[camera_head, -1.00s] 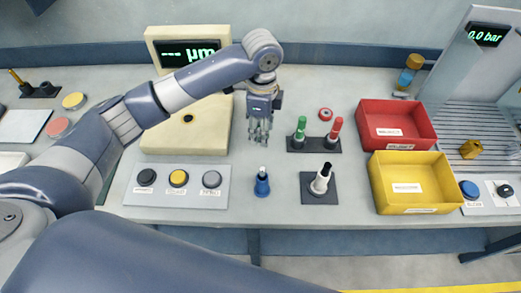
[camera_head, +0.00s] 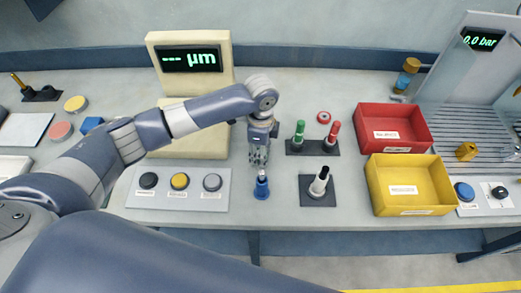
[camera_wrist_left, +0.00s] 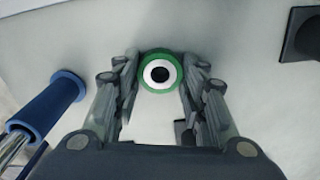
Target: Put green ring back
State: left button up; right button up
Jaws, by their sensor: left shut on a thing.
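A green ring (camera_wrist_left: 160,88) with a white inner band and a dark centre shows between my left fingertips in the left wrist view. My left gripper (camera_wrist_left: 157,84) is shut on it. In the head view my left gripper (camera_head: 259,160) points down over the table, just behind an upright blue-handled piece (camera_head: 262,188). The ring cannot be made out there. The blue handle (camera_wrist_left: 50,102) lies left of the fingers in the wrist view. My right gripper is not in view.
A dark stand holds a green-handled piece (camera_head: 299,133) and a red-handled piece (camera_head: 332,136); a red ring (camera_head: 323,115) lies behind. Red (camera_head: 423,139) and yellow (camera_head: 445,193) bins are at right, a button panel (camera_head: 196,202) at left.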

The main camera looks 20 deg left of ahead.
pick_arm(q)
jog(key=o, duration=0.9)
jog(key=shift+o, duration=0.2)
notch_tip(320, 180, up, 12)
jog(key=b, duration=0.2)
jog(key=shift+r+b, duration=0.15)
jog(key=shift+b, duration=0.2)
